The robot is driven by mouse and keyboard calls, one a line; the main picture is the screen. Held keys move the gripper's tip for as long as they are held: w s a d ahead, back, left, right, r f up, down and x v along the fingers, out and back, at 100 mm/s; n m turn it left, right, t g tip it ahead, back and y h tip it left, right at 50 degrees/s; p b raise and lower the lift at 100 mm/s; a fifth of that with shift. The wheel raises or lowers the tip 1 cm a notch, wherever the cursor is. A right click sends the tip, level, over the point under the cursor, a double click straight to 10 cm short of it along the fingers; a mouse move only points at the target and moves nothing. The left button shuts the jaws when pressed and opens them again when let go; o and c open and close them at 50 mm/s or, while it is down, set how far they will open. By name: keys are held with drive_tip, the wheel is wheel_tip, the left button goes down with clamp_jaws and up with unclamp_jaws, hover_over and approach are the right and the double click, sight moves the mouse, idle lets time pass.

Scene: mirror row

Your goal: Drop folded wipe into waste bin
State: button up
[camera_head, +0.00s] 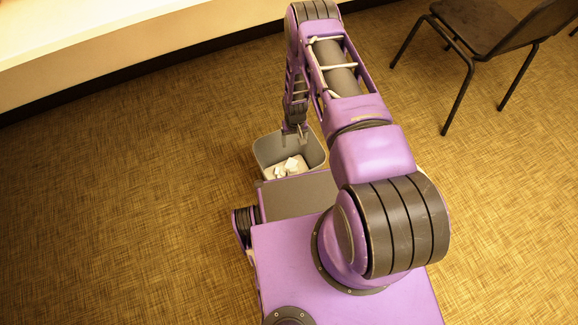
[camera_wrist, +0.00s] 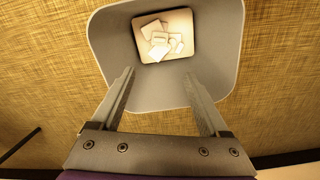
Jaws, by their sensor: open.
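The grey waste bin (camera_head: 268,150) stands on the floor just beyond the front of my base. In the wrist view, its open mouth and inner wall (camera_wrist: 112,40) face the camera. Several white pieces (camera_wrist: 162,42), some flat and folded-looking, lie on the pale bottom of the bin. They also show in the head view (camera_head: 288,167). I cannot tell which of them is the folded wipe. My gripper (camera_wrist: 160,76) points down over the bin mouth, with its two fingers apart and nothing between them. It also shows above the bin in the head view (camera_head: 296,134).
A dark chair (camera_head: 480,28) with thin metal legs stands at the upper right. A pale wall or ledge (camera_head: 120,40) with a dark base runs along the upper left. The woven brown carpet (camera_head: 120,190) left of the bin is clear.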

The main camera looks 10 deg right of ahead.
wheel_tip(320, 180, up, 17)
drive_tip(key=p, duration=0.3)
drive_tip(key=shift+r, duration=0.15)
idle(0.3)
